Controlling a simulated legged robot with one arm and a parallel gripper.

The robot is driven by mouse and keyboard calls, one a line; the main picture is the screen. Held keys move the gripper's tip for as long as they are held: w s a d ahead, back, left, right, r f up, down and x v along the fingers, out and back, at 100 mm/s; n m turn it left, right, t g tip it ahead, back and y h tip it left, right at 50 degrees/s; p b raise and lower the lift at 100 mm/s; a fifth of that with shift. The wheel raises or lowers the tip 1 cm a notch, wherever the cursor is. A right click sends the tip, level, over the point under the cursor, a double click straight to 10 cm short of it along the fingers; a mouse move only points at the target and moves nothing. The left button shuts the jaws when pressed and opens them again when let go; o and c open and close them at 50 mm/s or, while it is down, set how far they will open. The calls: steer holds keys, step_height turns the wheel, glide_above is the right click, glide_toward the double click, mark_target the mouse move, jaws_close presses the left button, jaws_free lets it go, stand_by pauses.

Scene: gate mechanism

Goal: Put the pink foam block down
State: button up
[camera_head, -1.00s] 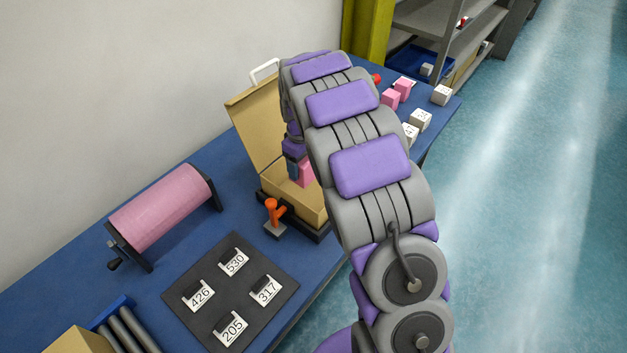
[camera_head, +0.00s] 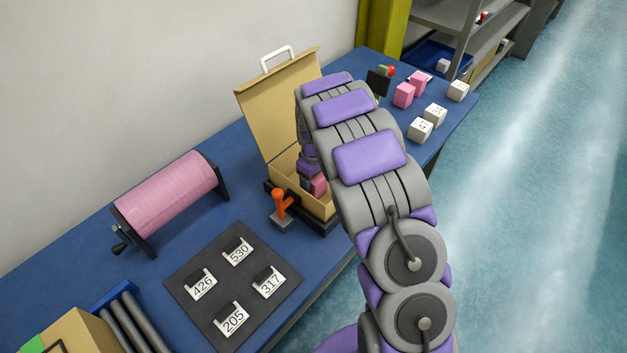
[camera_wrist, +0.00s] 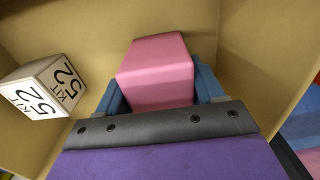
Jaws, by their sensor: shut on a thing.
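The pink foam block (camera_wrist: 156,72) is between the two blue fingers of my gripper (camera_wrist: 160,90) in the wrist view. My gripper is shut on it. In the head view the pink block (camera_head: 319,186) shows low inside the open cardboard box (camera_head: 285,163), beside my gripper (camera_head: 308,180). My arm hides part of the box. A white cube marked "KIT 52" (camera_wrist: 42,88) lies in the box to the left of the block in the wrist view. I cannot tell whether the block touches the box floor.
An orange toggle clamp (camera_head: 281,208) stands at the box's front. A pink roll (camera_head: 170,190) and a dark mat with number tags (camera_head: 215,305) are to the left. Pink blocks (camera_head: 404,95) and white cubes (camera_head: 420,130) stand at the table's far right end.

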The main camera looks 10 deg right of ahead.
steer(key=o, duration=1)
steer(key=shift+a, duration=0.2)
steer(key=shift+d+r, duration=0.1)
steer(key=shift+r, duration=0.4)
step_height(320, 180, up, 10)
steer(key=shift+r+p, duration=0.2)
steer(key=shift+p, duration=0.85)
steer(key=shift+s+r, duration=0.1)
steer(key=shift+r, duration=0.4)
